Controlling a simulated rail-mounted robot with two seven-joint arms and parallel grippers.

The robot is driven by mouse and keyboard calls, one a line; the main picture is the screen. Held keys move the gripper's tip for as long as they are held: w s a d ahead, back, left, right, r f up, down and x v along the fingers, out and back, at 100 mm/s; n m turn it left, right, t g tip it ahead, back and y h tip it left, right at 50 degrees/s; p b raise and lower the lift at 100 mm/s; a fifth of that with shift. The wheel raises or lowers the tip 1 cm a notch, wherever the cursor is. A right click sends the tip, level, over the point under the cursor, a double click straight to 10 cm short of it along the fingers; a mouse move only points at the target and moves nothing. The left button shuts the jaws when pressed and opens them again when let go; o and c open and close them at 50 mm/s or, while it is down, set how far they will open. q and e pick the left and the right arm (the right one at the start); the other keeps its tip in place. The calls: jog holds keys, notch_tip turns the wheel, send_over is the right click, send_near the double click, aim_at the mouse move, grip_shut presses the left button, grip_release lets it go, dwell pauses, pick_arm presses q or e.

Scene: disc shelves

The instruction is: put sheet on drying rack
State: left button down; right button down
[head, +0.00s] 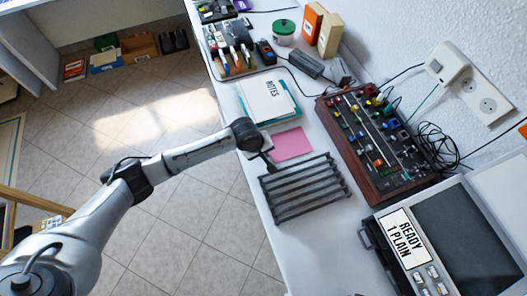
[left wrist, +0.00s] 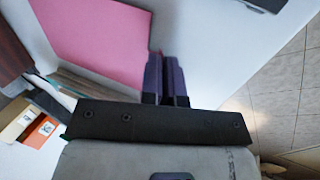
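A pink sheet (head: 292,144) lies flat on the white table, between the notes stack and the drying rack. It also fills the upper left of the left wrist view (left wrist: 90,40). The dark slatted drying rack (head: 305,190) stands just in front of it, with no sheet on it. My left gripper (head: 270,166) is low over the table at the sheet's near left corner, beside the rack. In the left wrist view its two dark purple fingers (left wrist: 167,75) are close together next to the sheet's edge. Whether they touch or pinch it is unclear. My right gripper is not in view.
A notes stack (head: 267,98) lies behind the sheet. A wood-framed control board (head: 376,140) with knobs and cables stands to the right. A machine with a "READY 1 PLAIN" label (head: 401,238) is at the lower right. The table's left edge drops to a tiled floor.

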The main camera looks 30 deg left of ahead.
pick_arm(q)
jog(key=shift+f, duration=0.1)
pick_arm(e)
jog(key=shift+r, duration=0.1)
pick_arm(q)
jog(key=c, duration=1.4)
grip_release()
jog(key=shift+o, duration=0.3)
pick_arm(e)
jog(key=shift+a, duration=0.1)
